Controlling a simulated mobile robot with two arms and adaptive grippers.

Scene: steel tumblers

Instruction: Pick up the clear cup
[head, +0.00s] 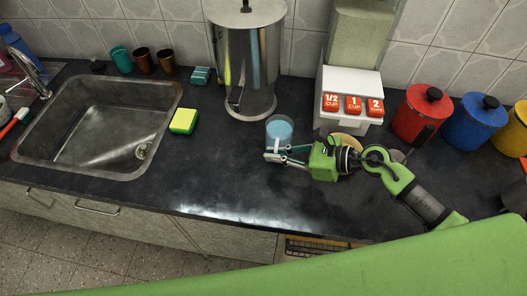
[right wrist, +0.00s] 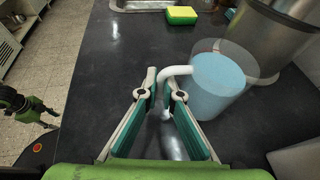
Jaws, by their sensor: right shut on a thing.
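The clear cup (head: 279,131) stands upright on the dark counter. It looks light blue inside and has a white handle. It also shows in the right wrist view (right wrist: 218,85), right of the fingers. My right gripper (head: 270,157) is at the front of the cup. In the right wrist view, my right gripper (right wrist: 165,92) is shut on the cup's handle, which passes between its fingertips. A small green and black part of my left arm (right wrist: 22,103) shows at the left of the right wrist view; its finger state is too small to tell.
A large steel container (head: 247,60) stands behind the cup. A white measuring dispenser (head: 351,88) is right of it. Red (head: 424,117) and blue (head: 474,124) canisters stand farther right. A yellow-green sponge (head: 184,121) lies by the sink (head: 98,171). The counter left of the cup is clear.

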